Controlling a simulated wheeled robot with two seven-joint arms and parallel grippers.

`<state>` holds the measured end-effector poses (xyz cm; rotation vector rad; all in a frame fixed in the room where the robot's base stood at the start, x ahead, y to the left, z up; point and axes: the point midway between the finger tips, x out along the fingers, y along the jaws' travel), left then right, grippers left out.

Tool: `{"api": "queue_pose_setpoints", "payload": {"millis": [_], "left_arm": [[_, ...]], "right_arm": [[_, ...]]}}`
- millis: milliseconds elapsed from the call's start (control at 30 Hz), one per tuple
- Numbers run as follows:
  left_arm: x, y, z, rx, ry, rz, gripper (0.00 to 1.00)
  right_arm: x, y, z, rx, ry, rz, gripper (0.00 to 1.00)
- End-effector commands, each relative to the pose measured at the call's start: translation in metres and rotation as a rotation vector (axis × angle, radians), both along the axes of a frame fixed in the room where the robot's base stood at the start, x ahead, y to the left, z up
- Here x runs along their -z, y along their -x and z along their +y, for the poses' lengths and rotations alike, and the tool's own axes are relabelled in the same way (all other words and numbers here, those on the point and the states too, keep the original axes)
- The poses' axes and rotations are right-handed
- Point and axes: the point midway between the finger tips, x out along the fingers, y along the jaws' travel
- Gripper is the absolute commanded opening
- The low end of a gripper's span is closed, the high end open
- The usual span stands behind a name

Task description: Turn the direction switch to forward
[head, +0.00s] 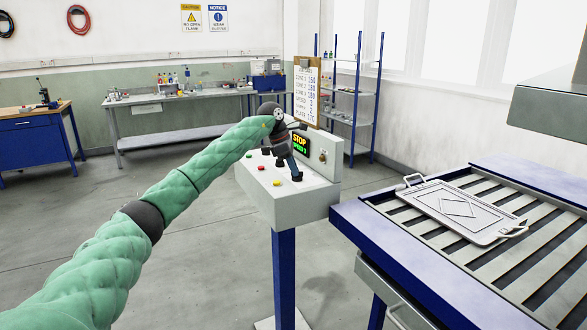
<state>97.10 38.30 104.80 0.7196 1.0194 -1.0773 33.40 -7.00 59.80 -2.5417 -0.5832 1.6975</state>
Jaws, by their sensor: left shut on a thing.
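The control console (307,199) is a pale box on a blue post, in the middle of the head view. Its dark display (300,146) reads STOP in yellow, with a green speed line below. My left arm, in a green sleeve, reaches in from the left. My left gripper (294,174) points down at the console's sloping top and is shut on what appears to be the direction switch. The gripper hides the switch, so its position cannot be read. My right gripper is out of view.
Coloured buttons (262,168) sit left of the gripper, and a round knob (322,157) right of the display. A clipboard (306,95) stands behind the console. A slatted table (398,252) with a grey handled plate (463,209) is at the right. Open floor lies left.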

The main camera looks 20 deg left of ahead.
Motion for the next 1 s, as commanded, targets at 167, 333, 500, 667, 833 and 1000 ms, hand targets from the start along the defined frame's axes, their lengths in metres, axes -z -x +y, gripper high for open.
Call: {"api": "queue_pose_setpoints", "payload": {"millis": [167, 333, 500, 667, 833, 1000], "left_arm": [[0.000, 0.000, 0.000, -0.021, 0.000, 0.000, 0.00], [0.001, 0.001, 0.000, -0.087, 0.000, -0.001, 0.00], [0.001, 0.003, -0.001, -0.207, -0.001, -0.002, 0.00], [0.001, 0.004, -0.002, -0.354, -0.001, -0.002, 0.00], [0.001, 0.005, -0.003, -0.516, -0.002, -0.001, 0.00], [0.001, 0.006, -0.006, -0.672, -0.001, -0.003, 0.00]], "right_arm": [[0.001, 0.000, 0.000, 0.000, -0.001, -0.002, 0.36], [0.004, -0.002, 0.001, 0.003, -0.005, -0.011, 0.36], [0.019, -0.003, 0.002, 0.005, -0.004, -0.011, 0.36], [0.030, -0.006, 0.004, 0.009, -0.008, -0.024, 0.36], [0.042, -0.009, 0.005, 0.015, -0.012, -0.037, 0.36], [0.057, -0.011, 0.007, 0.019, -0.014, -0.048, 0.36]]}}
